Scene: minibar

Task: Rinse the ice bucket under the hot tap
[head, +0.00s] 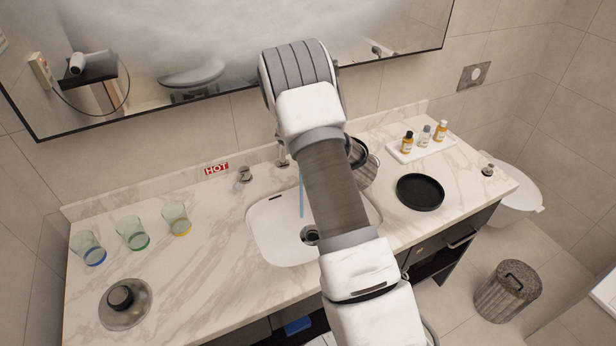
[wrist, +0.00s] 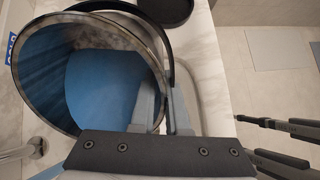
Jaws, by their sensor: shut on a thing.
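The ice bucket (head: 366,174) shows partly behind my arm in the head view, over the back right of the sink. In the wrist view the ice bucket (wrist: 100,90) has a blue inside, a dark rim and a black handle, with its mouth facing the camera. My gripper (wrist: 161,100) is shut on the bucket's near right wall; the head view hides it. A blue water stream (head: 301,197) falls into the sink (head: 268,232), left of the bucket.
Three glasses (head: 132,232) and a round lid with a black knob (head: 122,303) stand at the left. A black round tray (head: 420,192) and a white tray (head: 408,152) with small bottles are at the right. A blue COLD label (wrist: 10,48) is on the wall.

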